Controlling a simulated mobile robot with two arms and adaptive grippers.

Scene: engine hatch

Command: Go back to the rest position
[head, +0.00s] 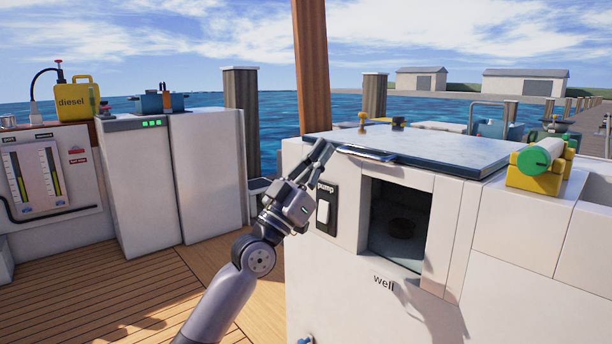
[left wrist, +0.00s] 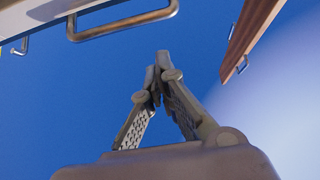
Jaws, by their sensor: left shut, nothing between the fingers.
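My left gripper (head: 322,153) is raised in front of the white engine box, beside the front left corner of its blue-grey hatch lid (head: 425,148). Its fingers are shut with nothing between them. In the left wrist view the fingertips (left wrist: 160,62) meet, with blue behind them. A metal handle (head: 367,154) lies at the lid's front edge, close to the fingertips; I cannot tell whether they touch. A bar handle also shows in the left wrist view (left wrist: 122,24). The lid lies flat on the box. My right gripper is in neither view.
Below the lid is the open well (head: 398,222), with a dark round thing inside. A pump switch (head: 323,211) is left of it. A green-and-white roller on a yellow holder (head: 537,165) sits at right. A wooden post (head: 310,70) rises behind. The deck (head: 110,300) at left is clear.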

